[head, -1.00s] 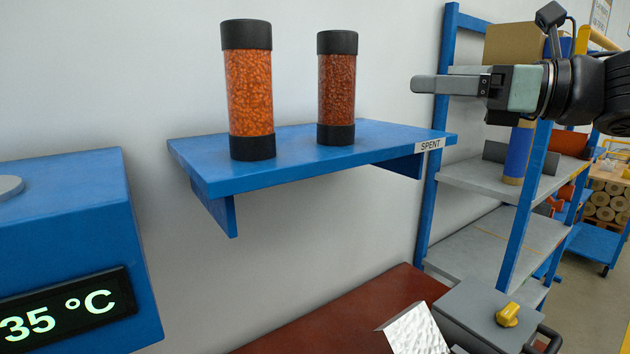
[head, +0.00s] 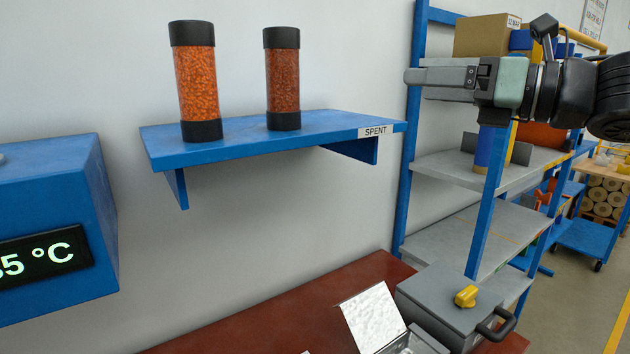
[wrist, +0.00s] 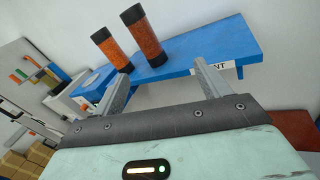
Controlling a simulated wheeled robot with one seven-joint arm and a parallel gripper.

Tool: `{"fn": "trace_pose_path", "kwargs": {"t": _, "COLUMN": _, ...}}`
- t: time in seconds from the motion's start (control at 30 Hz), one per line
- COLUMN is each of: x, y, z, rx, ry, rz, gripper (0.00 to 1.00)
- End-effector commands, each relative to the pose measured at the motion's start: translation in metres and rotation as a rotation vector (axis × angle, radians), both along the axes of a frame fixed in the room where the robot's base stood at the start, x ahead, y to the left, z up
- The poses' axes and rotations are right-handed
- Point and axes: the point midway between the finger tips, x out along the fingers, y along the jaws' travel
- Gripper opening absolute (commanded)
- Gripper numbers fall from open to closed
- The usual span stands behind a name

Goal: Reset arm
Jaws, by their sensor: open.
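My gripper (head: 408,84) is at the upper right of the head view, pointing left, seen side-on in front of the grey rack. In the wrist view my gripper (wrist: 160,75) has its two fingers spread wide apart with nothing between them. Two clear canisters with black caps stand upright on the blue wall shelf (head: 225,143) labelled SPENT. The left canister (head: 196,82) holds bright orange beads. The right canister (head: 282,80) holds darker brown-orange beads. My gripper is to the right of both canisters and apart from them.
A blue box with a temperature display (head: 48,259) stands at the left. Below the shelf is a red-brown bench top (head: 270,315) with a grey case (head: 440,300) bearing a yellow knob. A blue-framed rack (head: 478,170) stands at the right. The wall area between shelf and bench is clear.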

Motion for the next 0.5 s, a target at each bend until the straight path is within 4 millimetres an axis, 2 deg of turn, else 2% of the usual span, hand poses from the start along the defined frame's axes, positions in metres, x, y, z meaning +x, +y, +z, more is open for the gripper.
{"fn": "trace_pose_path", "kwargs": {"t": 0.27, "x": 0.019, "y": 0.012, "z": -0.038, "rx": 0.210, "ry": 0.347, "rz": -0.178, "gripper": 0.75}}
{"fn": "trace_pose_path", "kwargs": {"t": 0.37, "x": 0.024, "y": 0.016, "z": -0.063, "rx": 0.323, "ry": 0.532, "rz": -0.277, "gripper": 0.75}}
{"fn": "trace_pose_path", "kwargs": {"t": 0.47, "x": 0.024, "y": 0.021, "z": -0.100, "rx": 0.472, "ry": 0.778, "rz": -0.415, "gripper": 0.75}}
{"fn": "trace_pose_path", "kwargs": {"t": 0.5, "x": 0.020, "y": 0.022, "z": -0.121, "rx": 0.542, "ry": 0.896, "rz": -0.488, "gripper": 0.75}}
